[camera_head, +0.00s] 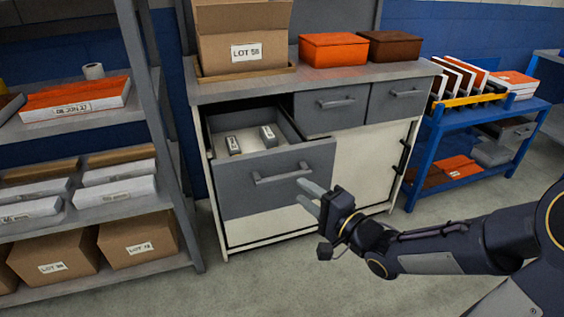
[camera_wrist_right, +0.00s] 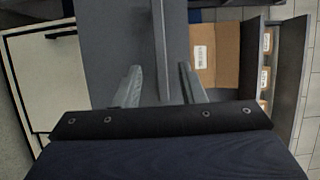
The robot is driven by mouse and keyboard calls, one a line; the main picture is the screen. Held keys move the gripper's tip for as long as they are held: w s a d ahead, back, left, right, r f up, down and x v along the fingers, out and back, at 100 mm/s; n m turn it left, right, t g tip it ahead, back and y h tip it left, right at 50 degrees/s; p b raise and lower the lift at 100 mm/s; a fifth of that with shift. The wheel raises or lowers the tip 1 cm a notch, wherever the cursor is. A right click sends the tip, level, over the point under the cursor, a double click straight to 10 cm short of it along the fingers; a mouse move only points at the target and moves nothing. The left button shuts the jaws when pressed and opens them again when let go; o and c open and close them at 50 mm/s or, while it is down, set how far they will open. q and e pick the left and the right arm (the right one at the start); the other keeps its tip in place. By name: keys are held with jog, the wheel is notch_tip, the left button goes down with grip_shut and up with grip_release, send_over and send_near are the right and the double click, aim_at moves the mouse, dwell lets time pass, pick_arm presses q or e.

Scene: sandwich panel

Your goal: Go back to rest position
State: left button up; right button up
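My right gripper (camera_head: 309,196) is in front of the open grey drawer (camera_head: 262,187), near the right end of its handle (camera_head: 283,174). Its two fingers are spread apart with nothing held between them. In the right wrist view the fingers (camera_wrist_right: 160,88) also stand apart, with a grey bar running behind the gap between them. The head view shows the gripper clear of the handle, though the exact gap is hard to judge. The drawer is pulled out and holds two small labelled grey items (camera_head: 234,145). My left gripper is in neither view.
The cabinet's worktop (camera_head: 340,76) carries a cardboard box (camera_head: 243,40), an orange box (camera_head: 333,50) and a brown box (camera_head: 395,46). A loaded shelf rack (camera_head: 165,140) stands at the left, a blue cart (camera_head: 432,139) at the right. The floor (camera_head: 255,285) before the cabinet is clear.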

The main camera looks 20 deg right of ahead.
jog(key=s+d+f+n+g+h, duration=0.2)
jog(key=s+d+n+g+h, duration=0.2)
jog(key=s+d+h, duration=0.25)
jog(key=s+a+f+n+g+y, duration=0.1)
jog(key=s+a+n+g, duration=0.2)
jog(key=s, duration=0.5)
jog(key=s+a+f+n+g+y, duration=0.2)
jog(key=s+a+n+g, duration=0.15)
jog(key=s, duration=0.35)
notch_tip(320, 180, up, 23)
jog(key=s+n+p, duration=0.1)
jog(key=p, duration=2.1)
jog(key=shift+p, duration=0.3)
